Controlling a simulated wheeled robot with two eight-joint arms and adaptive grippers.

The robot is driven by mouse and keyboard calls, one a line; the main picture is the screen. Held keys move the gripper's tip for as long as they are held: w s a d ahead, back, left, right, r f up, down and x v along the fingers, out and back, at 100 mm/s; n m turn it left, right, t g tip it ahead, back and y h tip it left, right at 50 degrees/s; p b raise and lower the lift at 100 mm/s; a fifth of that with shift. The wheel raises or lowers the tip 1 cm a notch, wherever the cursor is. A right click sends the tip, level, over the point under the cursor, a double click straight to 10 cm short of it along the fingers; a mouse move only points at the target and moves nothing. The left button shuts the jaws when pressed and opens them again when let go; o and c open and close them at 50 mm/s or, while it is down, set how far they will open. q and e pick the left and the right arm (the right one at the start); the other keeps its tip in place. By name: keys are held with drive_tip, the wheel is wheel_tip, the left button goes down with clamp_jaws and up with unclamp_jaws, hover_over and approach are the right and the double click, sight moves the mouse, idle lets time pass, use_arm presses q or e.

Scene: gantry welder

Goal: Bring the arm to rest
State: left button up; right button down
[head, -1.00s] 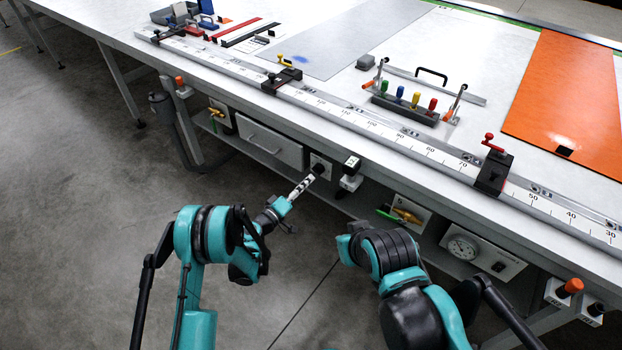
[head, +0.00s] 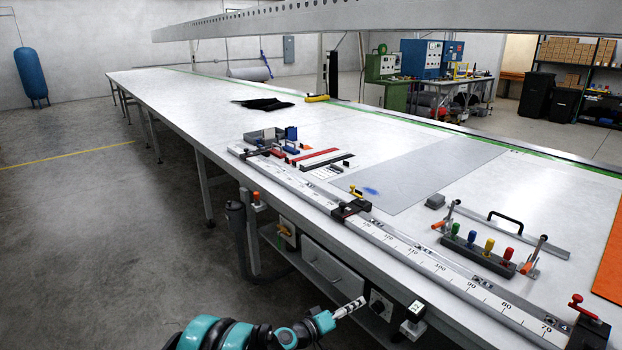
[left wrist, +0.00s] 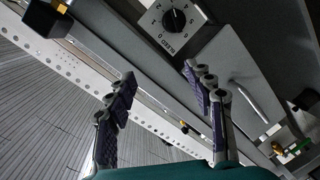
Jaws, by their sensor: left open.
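My left gripper (head: 348,308) is at the bottom of the head view, in front of the table's front side, its teal arm coming in from the lower left. In the left wrist view its two dark, padded fingers (left wrist: 160,92) stand apart with nothing between them, so it is open and empty. A dial on a panel (head: 381,304) sits just right of the fingertips in the head view. The same dial (left wrist: 174,20) shows beyond the fingers in the left wrist view, and I see no contact. My right gripper is in neither view.
The long white table (head: 190,105) runs away to the upper left. A ruled rail (head: 400,250) lies along its front edge. A drawer (head: 332,268) and a black-and-white block (head: 412,318) are at the front side. Open floor (head: 110,230) lies to the left.

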use_arm(q)
drive_tip(key=s+a+r+m+g+y, duration=0.15)
drive_tip(key=s+a+r+y, duration=0.35)
drive_tip(key=s+a+r, duration=0.7)
drive_tip(key=s+a+f+g+y, duration=0.1)
drive_tip(key=s+a+y, duration=0.6)
drive_tip(key=s+a, duration=1.1)
drive_tip(key=shift+s+a+f+n, duration=0.15)
drive_tip(key=shift+s+f+n, duration=0.2)
drive_tip(key=shift+s+f, duration=0.65)
drive_tip(key=shift+s+r, duration=0.15)
drive_tip(key=shift+r, duration=0.05)
idle(1.9)
